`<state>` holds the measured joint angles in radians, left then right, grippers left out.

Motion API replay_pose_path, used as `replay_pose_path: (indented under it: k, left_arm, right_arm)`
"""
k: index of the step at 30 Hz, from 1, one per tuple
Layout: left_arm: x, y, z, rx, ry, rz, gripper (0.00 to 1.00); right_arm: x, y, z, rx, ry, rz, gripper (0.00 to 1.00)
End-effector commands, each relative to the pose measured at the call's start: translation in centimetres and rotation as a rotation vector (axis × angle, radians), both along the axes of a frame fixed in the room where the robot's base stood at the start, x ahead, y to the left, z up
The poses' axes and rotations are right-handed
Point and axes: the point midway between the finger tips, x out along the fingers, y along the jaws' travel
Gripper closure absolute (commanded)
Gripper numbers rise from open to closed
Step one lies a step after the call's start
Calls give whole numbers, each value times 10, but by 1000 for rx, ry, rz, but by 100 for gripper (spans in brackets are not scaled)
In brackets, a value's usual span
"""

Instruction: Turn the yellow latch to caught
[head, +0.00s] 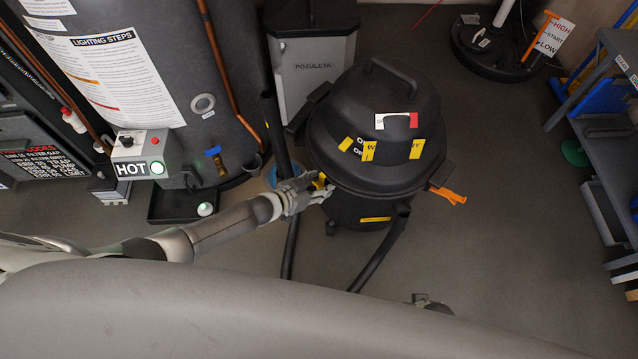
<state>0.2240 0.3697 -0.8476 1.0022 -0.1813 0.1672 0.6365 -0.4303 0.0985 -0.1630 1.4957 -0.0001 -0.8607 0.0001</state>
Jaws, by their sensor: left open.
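The yellow latch (319,181) is on the left side of the black shop-vacuum canister (375,135), just under the lid rim. It is small and partly hidden by my left gripper, so its exact position is not clear. My left gripper (322,192) is open, with its fingers right at the latch; I cannot tell whether they touch it. An orange latch (448,194) sticks outward on the canister's right side. A small grey part (432,303), likely of my right gripper, shows past my body's edge; its fingers are hidden.
A dark hose (382,255) runs from the canister along the floor. A tank with a lighting-steps sheet (110,70) and a HOT box (140,168) stands left. A grey bin (312,75) is behind. Shelving (610,150) is at right. Floor right of the canister is clear.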

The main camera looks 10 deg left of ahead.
Motion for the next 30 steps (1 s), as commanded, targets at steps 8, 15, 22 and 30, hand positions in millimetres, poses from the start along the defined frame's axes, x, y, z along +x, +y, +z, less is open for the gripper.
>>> replay_pose_path:
  k: [8, 15, 22, 30]
  left_arm:
    - [-6, 10, 3, 6, 2, 5, 54]
    - [-31, 25, 18, 6, 2, 0, 54]
    - [-58, 44, 37, 3, 3, 0, 54]
    - [-81, 59, 54, 1, 2, -1, 54]
  right_arm:
    - [-2, 1, 0, 2, 3, -1, 0]
    - [-1, 0, 0, 0, 2, 0, 0]
    - [-1, 0, 0, 0, 1, 0, 0]
    - [-1, -1, 0, 0, 1, 0, 0]
